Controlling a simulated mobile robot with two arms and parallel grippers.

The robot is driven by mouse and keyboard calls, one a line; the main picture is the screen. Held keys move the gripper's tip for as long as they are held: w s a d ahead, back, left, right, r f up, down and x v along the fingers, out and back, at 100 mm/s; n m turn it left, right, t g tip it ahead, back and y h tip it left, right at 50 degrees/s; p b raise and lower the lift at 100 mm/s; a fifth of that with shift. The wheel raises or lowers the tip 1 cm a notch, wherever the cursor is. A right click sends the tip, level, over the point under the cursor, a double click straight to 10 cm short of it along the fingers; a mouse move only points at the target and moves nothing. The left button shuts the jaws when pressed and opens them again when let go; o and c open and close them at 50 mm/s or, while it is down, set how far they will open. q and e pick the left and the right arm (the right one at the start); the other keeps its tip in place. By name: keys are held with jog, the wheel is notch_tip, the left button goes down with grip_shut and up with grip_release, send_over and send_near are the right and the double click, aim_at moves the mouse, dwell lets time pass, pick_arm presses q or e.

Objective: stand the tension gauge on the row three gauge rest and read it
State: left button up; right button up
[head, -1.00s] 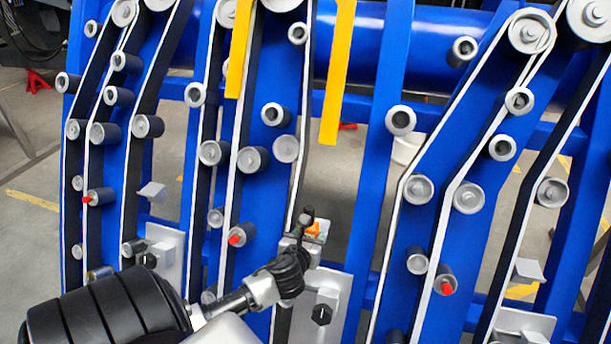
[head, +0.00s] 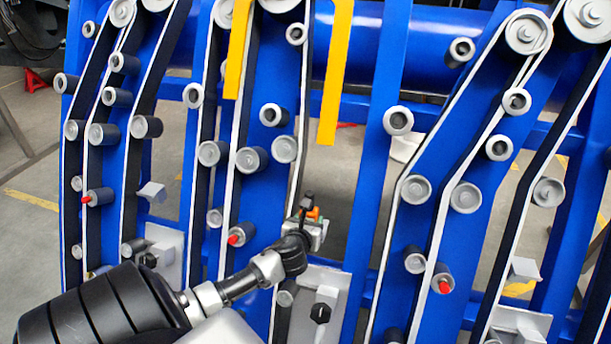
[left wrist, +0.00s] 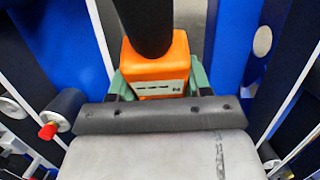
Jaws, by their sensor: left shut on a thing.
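The tension gauge is an orange block with a black upright part; it shows small in the head view (head: 314,212) and large in the left wrist view (left wrist: 158,68). My left gripper (head: 312,226) is shut on it, with greenish finger pads on both sides of the orange body in the left wrist view. The gauge is held in the air before the middle blue belt row. Below it is a grey bracket with a small ledge (head: 327,294), apart from the gauge. Its reading cannot be made out. My right gripper is not in view.
Similar grey brackets stand at the left (head: 152,191) and right (head: 524,268). Blue frames carry belts and several grey rollers, some with red tips, such as one (head: 236,238) left of my gripper. Two yellow bars (head: 335,75) hang above.

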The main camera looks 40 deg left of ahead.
pick_arm(q)
jog(key=w+a, duration=0.1)
jog(key=w, duration=0.1)
jog(key=w+a, duration=0.1)
jog(key=w, duration=0.1)
jog(key=w+a+b, duration=0.1)
jog(key=w, duration=0.1)
jog(key=shift+w+a, duration=0.2)
jog(key=shift+a, duration=0.1)
jog(key=shift+w+f+b, duration=0.1)
jog(key=shift+f+b, duration=0.65)
jog(key=shift+f, duration=0.2)
jog(key=shift+f+b, duration=0.55)
jog(key=shift+f, duration=0.3)
jog(key=shift+f, duration=0.35)
jog(key=o, duration=1)
jog(key=v, duration=1.1)
